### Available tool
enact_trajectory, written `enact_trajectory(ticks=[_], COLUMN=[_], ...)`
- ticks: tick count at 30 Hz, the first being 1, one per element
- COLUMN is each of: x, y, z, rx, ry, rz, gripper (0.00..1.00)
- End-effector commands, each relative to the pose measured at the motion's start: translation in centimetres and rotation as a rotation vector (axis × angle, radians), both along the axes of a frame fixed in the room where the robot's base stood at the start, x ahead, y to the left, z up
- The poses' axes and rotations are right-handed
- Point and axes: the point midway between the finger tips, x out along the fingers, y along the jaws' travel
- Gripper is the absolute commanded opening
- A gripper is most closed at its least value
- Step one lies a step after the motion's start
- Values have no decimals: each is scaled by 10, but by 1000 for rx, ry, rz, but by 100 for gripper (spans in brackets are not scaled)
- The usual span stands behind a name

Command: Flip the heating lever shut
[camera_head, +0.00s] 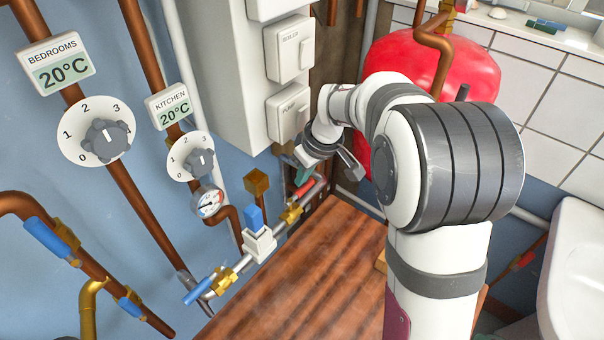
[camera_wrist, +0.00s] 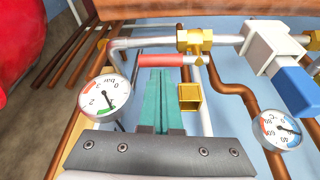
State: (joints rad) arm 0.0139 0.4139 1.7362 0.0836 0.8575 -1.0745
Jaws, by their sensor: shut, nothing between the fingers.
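A red lever (camera_head: 306,187) sits on a brass valve (camera_head: 291,213) in the pipe run along the wall. In the wrist view the red lever (camera_wrist: 168,60) lies roughly parallel to the pale pipe, with its brass valve (camera_wrist: 194,41) at its right end. No label shows that names it as the heating lever. My gripper (camera_head: 302,178) is at the red lever's far end. In the wrist view the teal fingers of my gripper (camera_wrist: 155,73) are shut and empty, with their tips just short of the lever. I cannot tell whether they touch it.
A bar gauge (camera_wrist: 103,98) is left of my fingers and a square brass fitting (camera_wrist: 190,96) is close on their right. A white valve with a blue top (camera_head: 258,236) and a blue lever (camera_head: 198,291) are nearer along the pipe. The wooden worktop (camera_head: 300,285) is clear.

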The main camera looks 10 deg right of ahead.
Motion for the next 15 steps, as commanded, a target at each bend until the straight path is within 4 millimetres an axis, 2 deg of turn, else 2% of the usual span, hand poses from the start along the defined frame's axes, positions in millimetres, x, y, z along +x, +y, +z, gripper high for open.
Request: enact_trajectory(ticks=[8, 15], x=[-3, -10], y=[-3, -8], z=[0, 0], rx=[-1, -1], ry=[0, 1], rz=[-86, -253], gripper=[0, 0])
